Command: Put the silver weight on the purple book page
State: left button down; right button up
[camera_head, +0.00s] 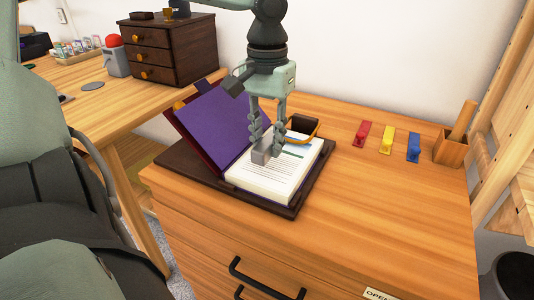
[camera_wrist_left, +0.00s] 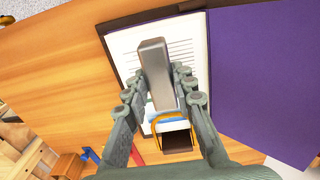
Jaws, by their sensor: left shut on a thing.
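The silver weight (camera_head: 261,157) is a small grey metal block between the fingers of my left gripper (camera_head: 267,140). It also shows in the left wrist view (camera_wrist_left: 154,65), with the left gripper (camera_wrist_left: 158,100) shut on it. The weight is over the white printed page (camera_head: 275,182) of the open book; I cannot tell whether it touches the page. The purple page (camera_head: 212,125) is on the left side of the book and slopes up. It lies to the right in the left wrist view (camera_wrist_left: 262,80). My right gripper is not in view.
The book lies on a dark board (camera_head: 190,172) on a wooden cabinet. A dark block with a yellow strap (camera_head: 303,124) sits at the book's far edge. Red (camera_head: 362,133), yellow (camera_head: 387,142) and blue (camera_head: 413,147) items and a wooden holder (camera_head: 451,148) stand right. The cabinet top's front right is clear.

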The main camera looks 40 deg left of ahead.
aim_at(267, 156)
pick_arm(q)
notch_tip(267, 156, down, 4)
jog(key=shift+r, duration=0.2)
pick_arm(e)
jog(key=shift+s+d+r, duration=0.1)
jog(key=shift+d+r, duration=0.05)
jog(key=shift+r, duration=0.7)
pick_arm(q)
jog(key=shift+f, duration=0.15)
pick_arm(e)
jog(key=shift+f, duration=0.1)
pick_arm(q)
jog(key=shift+f, duration=0.1)
jog(key=c, duration=1.3)
grip_release()
jog(key=shift+o, duration=0.2)
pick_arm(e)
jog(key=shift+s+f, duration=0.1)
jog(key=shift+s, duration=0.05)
